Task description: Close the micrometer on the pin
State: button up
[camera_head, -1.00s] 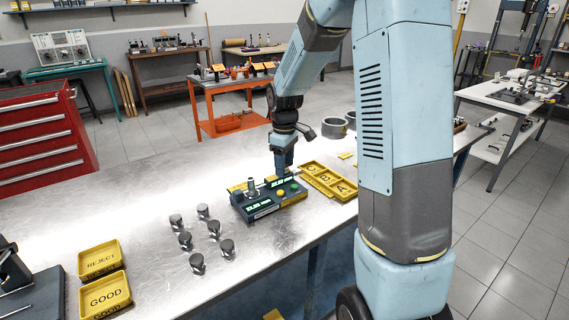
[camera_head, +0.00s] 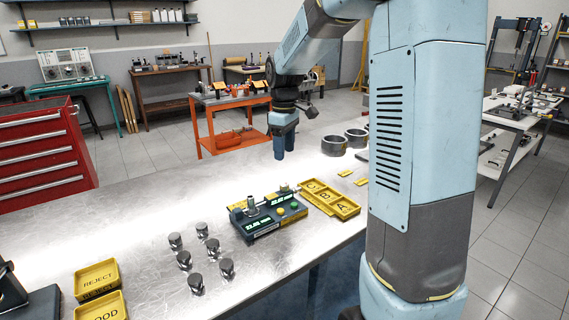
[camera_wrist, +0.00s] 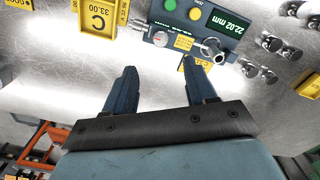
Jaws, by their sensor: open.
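The micrometer is a dark bench unit (camera_head: 268,218) with two lit green displays and coloured buttons on the metal bench. Whether a pin sits between the measuring faces I cannot tell. My gripper (camera_head: 285,148) is open and empty, raised above the bench beyond the unit; its spread fingers (camera_wrist: 161,88) touch nothing.
Several grey pins (camera_head: 185,260) stand left of the unit. A yellow A-B-C tray (camera_head: 345,212) lies right of it. Yellow REJECT (camera_head: 97,281) and GOOD (camera_head: 100,308) trays are at the left. Dark rings (camera_head: 334,146) sit behind. Bare bench lies between.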

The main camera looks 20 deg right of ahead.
jog(key=shift+r, duration=1.2)
jog(key=s+r+m+t, duration=0.2)
jog(key=s+m, duration=0.2)
jog(key=s, duration=1)
jog(key=s+r+m+t, duration=0.3)
jog(key=s+m, duration=0.2)
jog(key=s, duration=0.9)
jog(key=shift+s+t, duration=0.25)
jog(key=shift+t, duration=0.05)
jog(key=shift+c, duration=0.3)
dwell(1.1)
